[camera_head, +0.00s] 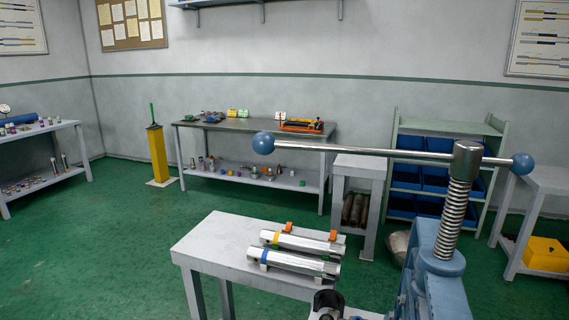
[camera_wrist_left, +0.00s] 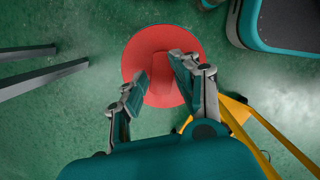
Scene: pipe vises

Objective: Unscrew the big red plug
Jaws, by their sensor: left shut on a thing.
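The big red plug (camera_wrist_left: 150,40) is in the left wrist view, a round red disc with a raised block in its middle. My left gripper (camera_wrist_left: 154,82) is over the disc, one finger on each side of the block, and is shut on the plug. The right finger overlaps the block's edge; the exact contact of the left finger is hard to see. The plug is not visible in the head view.
A blue vise (camera_head: 435,270) with a long ball-ended bar (camera_head: 370,150) stands at the front right. A grey table (camera_head: 205,245) holds two metal pipes. Yellow legs (camera_wrist_left: 255,135) are near the gripper in the wrist view.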

